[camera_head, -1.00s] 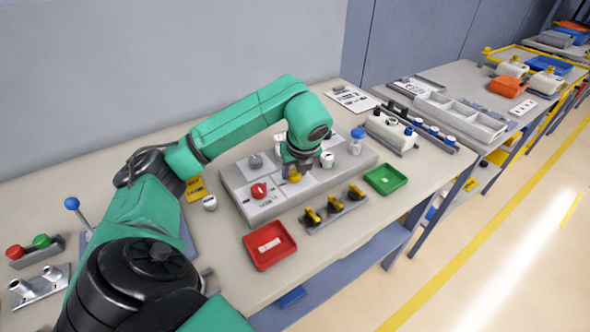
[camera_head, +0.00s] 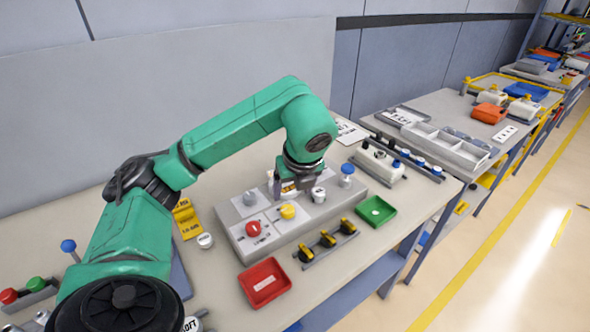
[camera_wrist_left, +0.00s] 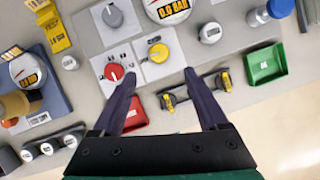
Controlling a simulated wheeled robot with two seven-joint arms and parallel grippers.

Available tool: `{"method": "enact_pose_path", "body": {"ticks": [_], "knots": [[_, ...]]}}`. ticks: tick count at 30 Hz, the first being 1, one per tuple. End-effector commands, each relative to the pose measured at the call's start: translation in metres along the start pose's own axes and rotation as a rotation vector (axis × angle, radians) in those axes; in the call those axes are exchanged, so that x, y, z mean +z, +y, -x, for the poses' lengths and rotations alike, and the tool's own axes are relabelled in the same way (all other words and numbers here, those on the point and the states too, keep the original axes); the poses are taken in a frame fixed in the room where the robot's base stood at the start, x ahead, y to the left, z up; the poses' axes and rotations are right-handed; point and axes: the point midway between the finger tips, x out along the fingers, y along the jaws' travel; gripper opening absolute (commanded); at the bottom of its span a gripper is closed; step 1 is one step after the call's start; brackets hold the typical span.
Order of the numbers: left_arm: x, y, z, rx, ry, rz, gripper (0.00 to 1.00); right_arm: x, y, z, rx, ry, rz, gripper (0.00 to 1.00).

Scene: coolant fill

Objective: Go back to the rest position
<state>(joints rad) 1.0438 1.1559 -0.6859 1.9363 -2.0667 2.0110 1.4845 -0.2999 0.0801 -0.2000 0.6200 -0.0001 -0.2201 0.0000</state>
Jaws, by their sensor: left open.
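My left gripper (camera_wrist_left: 165,97) is open and empty in the left wrist view. Its two dark fingers hang over the front part of the grey control panel, with the bench below. In the head view the left gripper (camera_head: 298,186) hangs above the back of the grey panel (camera_head: 318,220), behind the yellow knob (camera_head: 288,210). The yellow knob also shows in the left wrist view (camera_wrist_left: 158,52), clear of the fingers. A red knob (camera_head: 253,228) sits to its left. My right gripper is in neither view.
A red tray (camera_head: 265,283) and a green tray (camera_head: 376,211) stand in front of the panel. A rack of yellow-black valves (camera_head: 327,240) lies between them. A white canister (camera_head: 378,162) stands at the back right. A blue-topped lever (camera_head: 69,246) rises at the left.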

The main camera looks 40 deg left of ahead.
Motion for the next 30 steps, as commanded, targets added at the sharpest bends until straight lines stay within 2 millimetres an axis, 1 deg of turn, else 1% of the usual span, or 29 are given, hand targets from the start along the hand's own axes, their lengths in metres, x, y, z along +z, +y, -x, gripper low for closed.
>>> {"method": "enact_pose_path", "body": {"ticks": [1, 3, 6, 23, 26, 30], "knots": [[0.005, 0.0, 0.023, -0.002, -0.004, 0.0, 0.77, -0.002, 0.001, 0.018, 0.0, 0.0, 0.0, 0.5], [0.004, 0.0, 0.034, -0.001, -0.002, 0.0, 0.77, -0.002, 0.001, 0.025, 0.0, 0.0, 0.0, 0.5], [0.002, 0.0, 0.041, 0.001, 0.0, 0.001, 0.77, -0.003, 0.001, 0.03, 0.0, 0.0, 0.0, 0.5], [0.0, 0.0, 0.041, 0.002, 0.002, 0.0, 0.77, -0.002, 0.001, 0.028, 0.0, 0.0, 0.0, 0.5], [0.004, 0.0, 0.052, 0.001, 0.001, 0.0, 0.77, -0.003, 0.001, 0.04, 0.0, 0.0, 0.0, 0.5], [0.018, 0.0, 0.083, 0.001, 0.001, 0.0, 0.77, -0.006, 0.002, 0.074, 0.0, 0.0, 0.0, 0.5]]}}
